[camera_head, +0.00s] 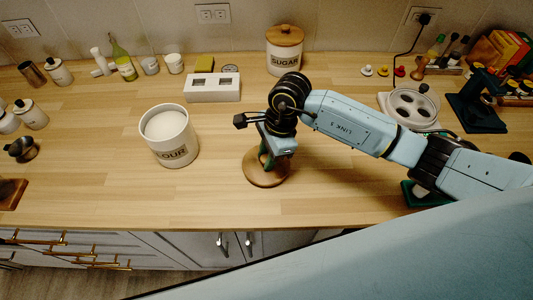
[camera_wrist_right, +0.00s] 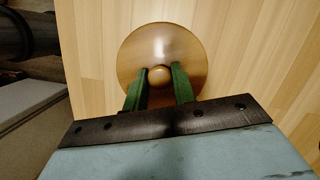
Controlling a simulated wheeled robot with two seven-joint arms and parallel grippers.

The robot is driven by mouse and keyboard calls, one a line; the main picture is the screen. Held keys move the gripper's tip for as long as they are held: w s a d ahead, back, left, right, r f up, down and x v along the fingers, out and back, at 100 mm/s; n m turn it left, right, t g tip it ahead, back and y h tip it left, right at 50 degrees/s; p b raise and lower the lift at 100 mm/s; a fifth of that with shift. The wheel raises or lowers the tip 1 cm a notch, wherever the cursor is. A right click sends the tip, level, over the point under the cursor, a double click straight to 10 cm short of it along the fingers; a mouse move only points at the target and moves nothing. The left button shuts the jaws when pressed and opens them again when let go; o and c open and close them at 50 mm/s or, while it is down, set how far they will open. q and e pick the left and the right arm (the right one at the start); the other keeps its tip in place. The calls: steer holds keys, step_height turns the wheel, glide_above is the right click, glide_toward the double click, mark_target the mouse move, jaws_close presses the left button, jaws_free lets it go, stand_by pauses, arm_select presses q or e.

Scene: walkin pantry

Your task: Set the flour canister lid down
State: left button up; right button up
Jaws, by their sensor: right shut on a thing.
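The flour canister (camera_head: 168,138) is white, labelled FLOUR, and stands uncovered on the wooden counter with white contents at its top. Its round wooden lid (camera_head: 267,177) is to the right of the canister, at the counter surface or just above it; I cannot tell whether it touches. My right gripper (camera_head: 266,160) is over the lid, pointing down. In the right wrist view the green fingers (camera_wrist_right: 158,84) are shut on the knob (camera_wrist_right: 159,75) of the lid (camera_wrist_right: 160,45), which lies knob toward me. My left gripper is not in view.
The sugar canister (camera_head: 285,52) with its wooden lid stands at the back. A white block with openings (camera_head: 212,88) is behind the flour canister. Jars and a bottle stand back left; a white plate-like item (camera_head: 411,105) is at right.

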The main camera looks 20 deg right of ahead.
steer(key=shift+f, duration=0.15)
steer(key=shift+f, duration=0.1)
steer(key=o, duration=1)
steer(key=b+v, duration=0.1)
steer(key=v, duration=1.1)
steer(key=shift+a, duration=0.1)
